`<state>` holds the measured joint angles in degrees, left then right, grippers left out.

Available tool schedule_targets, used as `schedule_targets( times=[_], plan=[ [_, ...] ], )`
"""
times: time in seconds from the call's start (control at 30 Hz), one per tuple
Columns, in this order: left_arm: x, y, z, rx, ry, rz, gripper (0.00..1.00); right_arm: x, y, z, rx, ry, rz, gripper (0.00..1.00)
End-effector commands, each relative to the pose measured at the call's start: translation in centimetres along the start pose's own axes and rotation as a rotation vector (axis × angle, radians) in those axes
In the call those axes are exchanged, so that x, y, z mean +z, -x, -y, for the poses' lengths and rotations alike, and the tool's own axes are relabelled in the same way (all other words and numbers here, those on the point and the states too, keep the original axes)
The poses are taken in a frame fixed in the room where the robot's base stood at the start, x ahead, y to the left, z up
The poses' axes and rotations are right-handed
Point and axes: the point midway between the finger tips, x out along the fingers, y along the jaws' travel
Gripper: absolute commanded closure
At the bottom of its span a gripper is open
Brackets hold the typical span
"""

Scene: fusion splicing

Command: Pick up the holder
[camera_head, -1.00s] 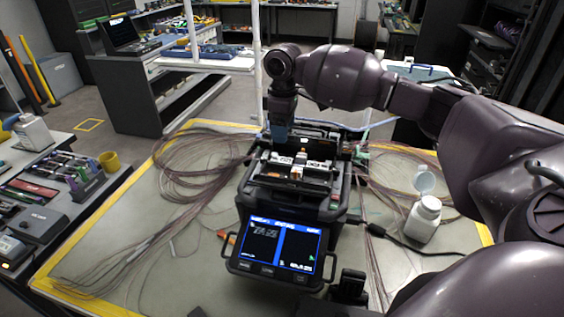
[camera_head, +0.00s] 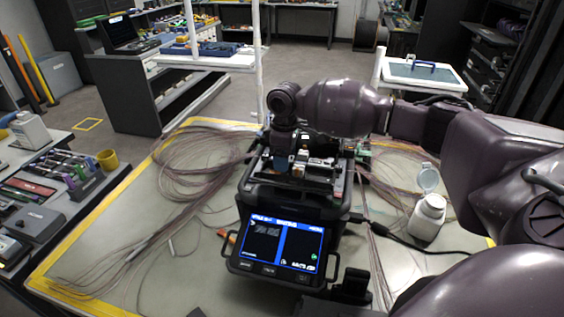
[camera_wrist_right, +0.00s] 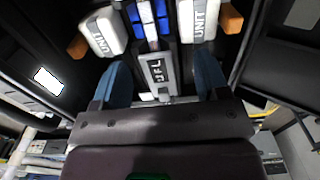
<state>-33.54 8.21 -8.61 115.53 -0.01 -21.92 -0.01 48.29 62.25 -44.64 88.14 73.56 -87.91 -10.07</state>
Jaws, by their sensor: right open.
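The fusion splicer (camera_head: 300,205) stands on the work mat with its lid raised and its screen lit. In the right wrist view a grey lettered block (camera_wrist_right: 156,70), which looks like the holder, lies inside the splicer. My right gripper (camera_wrist_right: 161,78) is open over it, with one blue finger on each side and a gap to the block. In the head view the right gripper (camera_head: 281,160) is low over the splicer's work area, and my arm hides part of it. My left gripper is out of view.
White blocks marked UNIT (camera_wrist_right: 103,32) flank a blue part (camera_wrist_right: 148,14) close to the fingers. A white bottle with an open cap (camera_head: 427,218) stands to the right. Loose fibre bundles (camera_head: 205,165) lie left of the splicer. A side table (camera_head: 60,165) holds tools.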

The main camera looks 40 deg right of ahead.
Motion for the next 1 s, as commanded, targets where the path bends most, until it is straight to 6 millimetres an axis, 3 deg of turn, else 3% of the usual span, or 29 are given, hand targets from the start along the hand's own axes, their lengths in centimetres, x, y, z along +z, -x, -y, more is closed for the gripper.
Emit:
schedule_targets(
  times=[0.07,0.43,0.77,1.0],
  plan=[
    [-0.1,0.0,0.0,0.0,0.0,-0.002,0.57,0.0,0.1,0.0,0.001,0.0,-0.001,0.32],
    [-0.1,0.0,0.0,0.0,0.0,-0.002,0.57,0.0,0.1,0.0,0.001,0.0,0.0,0.87],
    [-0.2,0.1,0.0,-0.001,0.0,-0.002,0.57,0.0,0.7,-0.1,0.002,0.0,-0.002,0.89],
    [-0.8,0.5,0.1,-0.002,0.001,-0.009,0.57,-0.1,4.7,-0.1,0.005,0.0,-0.006,0.89]
  ],
)
